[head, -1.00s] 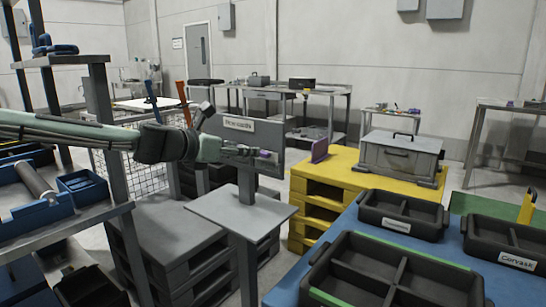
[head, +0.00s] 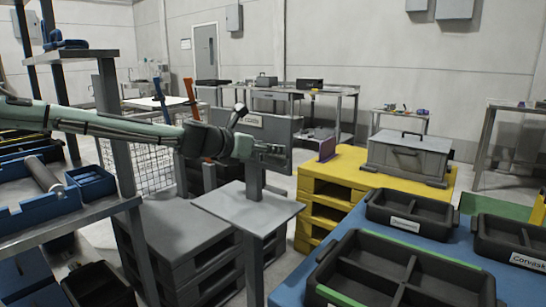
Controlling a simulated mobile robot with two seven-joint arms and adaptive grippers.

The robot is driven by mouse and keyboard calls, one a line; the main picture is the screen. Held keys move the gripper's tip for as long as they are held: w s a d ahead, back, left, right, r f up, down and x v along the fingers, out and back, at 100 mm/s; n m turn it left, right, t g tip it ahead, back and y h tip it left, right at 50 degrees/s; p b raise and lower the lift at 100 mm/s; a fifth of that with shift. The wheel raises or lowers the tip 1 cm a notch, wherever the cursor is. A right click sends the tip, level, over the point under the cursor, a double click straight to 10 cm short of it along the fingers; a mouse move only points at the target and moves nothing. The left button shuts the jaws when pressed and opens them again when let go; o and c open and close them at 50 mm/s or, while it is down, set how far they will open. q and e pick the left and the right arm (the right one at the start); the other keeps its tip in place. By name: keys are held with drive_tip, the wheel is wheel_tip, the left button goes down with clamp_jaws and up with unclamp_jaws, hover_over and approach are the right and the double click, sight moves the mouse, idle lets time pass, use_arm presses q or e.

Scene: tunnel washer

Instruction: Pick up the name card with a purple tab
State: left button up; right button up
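My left arm comes in from the left, and my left gripper (head: 280,150) is in front of the grey upright board (head: 284,128) on its post. It is small and seen from the side, so I cannot tell whether its fingers are open or shut, or whether they hold anything. No name card with a purple tab can be made out now; it may be hidden by the gripper. A white label (head: 249,122) is on the board's upper part. A purple upright panel (head: 327,149) stands at the yellow pallet's left edge, right of the gripper. My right gripper is not in view.
A grey shelf plate (head: 240,206) sits below the board. The yellow pallet stack (head: 345,170) carries a grey lidded box (head: 405,156). Black divided trays (head: 385,275) stand on a blue surface (head: 300,291) at the lower right. A blue-binned rack (head: 90,182) is on the left.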

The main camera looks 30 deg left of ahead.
use_arm(q)
drive_tip(key=shift+w, duration=0.1)
drive_tip(key=shift+c, duration=0.6)
drive_tip(key=c, duration=0.8)
drive_tip(key=shift+c, duration=0.2)
